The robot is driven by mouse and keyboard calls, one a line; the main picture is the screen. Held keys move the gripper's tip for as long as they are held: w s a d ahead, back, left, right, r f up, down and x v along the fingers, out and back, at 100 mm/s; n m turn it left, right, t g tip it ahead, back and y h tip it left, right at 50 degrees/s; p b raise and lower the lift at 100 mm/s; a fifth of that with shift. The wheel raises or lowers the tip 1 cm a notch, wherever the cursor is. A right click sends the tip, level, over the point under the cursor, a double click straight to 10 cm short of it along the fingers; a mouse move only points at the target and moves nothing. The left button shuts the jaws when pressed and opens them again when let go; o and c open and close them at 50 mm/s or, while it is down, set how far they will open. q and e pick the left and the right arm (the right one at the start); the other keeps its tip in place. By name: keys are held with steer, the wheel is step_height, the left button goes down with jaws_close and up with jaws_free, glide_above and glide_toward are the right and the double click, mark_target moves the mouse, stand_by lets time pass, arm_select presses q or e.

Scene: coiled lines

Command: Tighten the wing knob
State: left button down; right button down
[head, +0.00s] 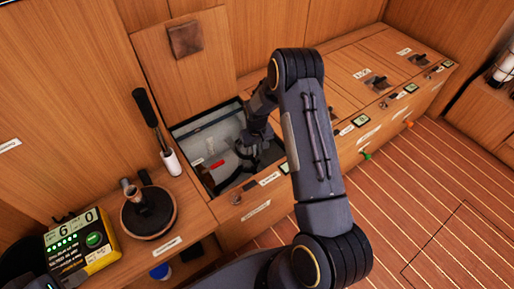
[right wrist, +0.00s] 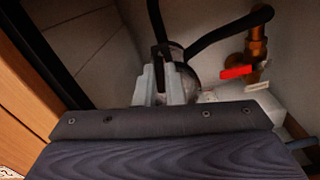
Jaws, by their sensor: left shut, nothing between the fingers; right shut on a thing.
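My right gripper (head: 247,148) reaches down into the open locker (head: 198,124). In the right wrist view its two pale fingers (right wrist: 163,72) are shut on a small dark part, which I take to be the wing knob, largely hidden between them. Behind the fingers is a rounded metallic body (right wrist: 186,68) with black hoses (right wrist: 222,38). How far the knob is turned cannot be seen. My left gripper is not visible in these views.
A brass valve with a red handle (right wrist: 236,72) is close to the right of the fingers. The locker walls are close around my arm.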

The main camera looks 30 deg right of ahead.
steer(key=shift+m, duration=0.4)
steer(key=c, duration=1.5)
jaws_free()
step_height(320, 180, up, 8)
steer(key=p, duration=0.2)
steer(key=shift+f+p, duration=0.1)
steer(key=shift+p, duration=0.3)
